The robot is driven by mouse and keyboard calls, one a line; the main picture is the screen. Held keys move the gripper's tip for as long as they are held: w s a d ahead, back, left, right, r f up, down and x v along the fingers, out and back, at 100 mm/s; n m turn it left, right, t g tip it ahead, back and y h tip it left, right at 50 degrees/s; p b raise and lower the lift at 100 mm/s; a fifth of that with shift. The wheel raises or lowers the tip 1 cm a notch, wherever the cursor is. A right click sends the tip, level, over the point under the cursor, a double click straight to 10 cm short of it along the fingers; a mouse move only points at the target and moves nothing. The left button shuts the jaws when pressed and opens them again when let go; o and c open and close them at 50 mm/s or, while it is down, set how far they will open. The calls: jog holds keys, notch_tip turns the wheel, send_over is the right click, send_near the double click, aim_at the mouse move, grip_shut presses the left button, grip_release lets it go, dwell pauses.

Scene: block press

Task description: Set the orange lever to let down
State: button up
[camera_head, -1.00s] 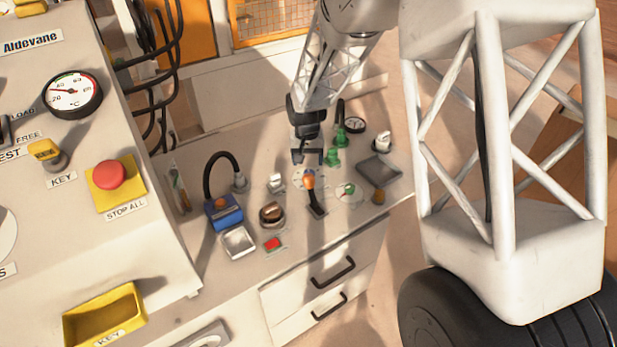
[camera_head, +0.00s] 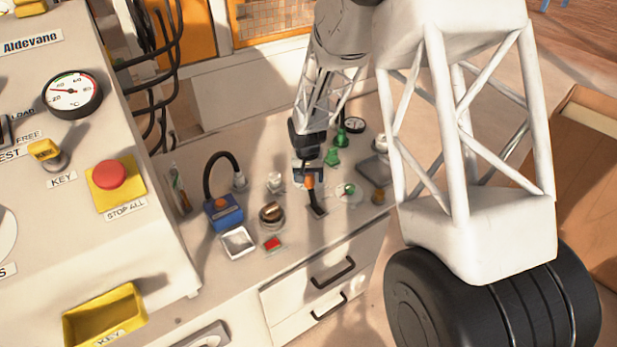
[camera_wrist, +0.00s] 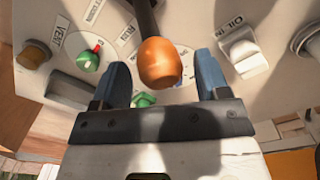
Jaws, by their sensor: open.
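The orange lever has an orange knob (camera_wrist: 160,63) on a dark shaft (camera_wrist: 145,17). In the head view its orange knob (camera_head: 309,182) stands above a dark base (camera_head: 317,210) on the bench. My gripper (camera_wrist: 162,80) is open, with one blue-grey finger on each side of the knob in the wrist view; I cannot tell whether either touches it. In the head view my gripper (camera_head: 308,178) is right at the knob and partly covers it. Labels around the lever are partly hidden.
A green-knobbed valve (camera_wrist: 88,58) marked VENT and a white OIL IN switch (camera_wrist: 243,52) flank the lever. A brown-topped knob (camera_head: 271,213), a red button (camera_head: 272,243) and a blue box (camera_head: 223,211) stand to the left. Green fittings (camera_head: 336,150) stand behind.

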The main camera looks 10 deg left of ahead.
jog(key=shift+f, duration=0.2)
jog(key=shift+c, duration=0.2)
jog(key=c, duration=1.2)
jog(key=shift+c, duration=0.2)
